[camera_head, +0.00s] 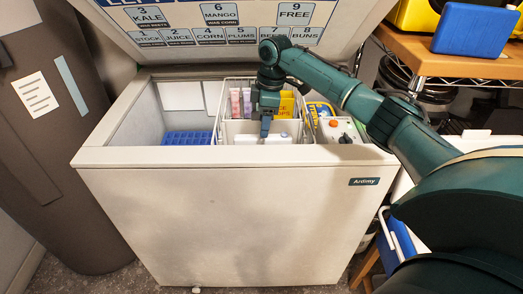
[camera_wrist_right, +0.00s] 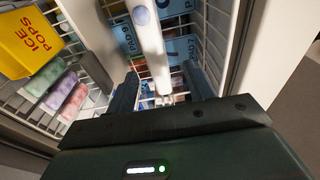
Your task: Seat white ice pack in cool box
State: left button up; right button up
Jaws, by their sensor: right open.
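The white ice pack (camera_head: 277,138) appears as a white slab with a pale blue round cap, inside the wire basket of the open chest freezer. It also shows in the right wrist view (camera_wrist_right: 147,35), edge-on. My right gripper (camera_head: 266,122) points down into the basket over it. In the wrist view the gripper's (camera_wrist_right: 163,88) two fingers are apart, with the slab's end between them; contact cannot be told. A blue box with a white handle (camera_head: 402,238), partly hidden by my right arm, stands right of the freezer and may be the cool box. My left gripper is not in view.
The wire basket (camera_head: 228,128) also holds a yellow ice pops box (camera_head: 287,104) and pink and purple packs (camera_head: 240,102). A blue tray (camera_head: 188,138) lies in the left bay. The freezer's front wall (camera_head: 230,225) and raised lid (camera_head: 225,45) bound the space.

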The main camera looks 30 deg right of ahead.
aim_at(262, 141)
notch_tip(262, 141, down, 3)
jog(key=shift+w+a+f, duration=0.1)
jog(key=shift+a, duration=0.05)
jog(key=f, duration=0.1)
jog(key=f+b, duration=0.1)
jog(key=f, duration=0.2)
jog(key=shift+w+f+b, duration=0.1)
jog(key=shift+w+b, duration=0.2)
jog(key=shift+f, duration=0.45)
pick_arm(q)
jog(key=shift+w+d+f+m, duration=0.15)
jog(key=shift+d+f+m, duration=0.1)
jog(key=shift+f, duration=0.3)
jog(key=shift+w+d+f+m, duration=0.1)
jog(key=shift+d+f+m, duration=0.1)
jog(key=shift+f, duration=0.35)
pick_arm(e)
jog(key=shift+w+r, duration=0.1)
grip_shut()
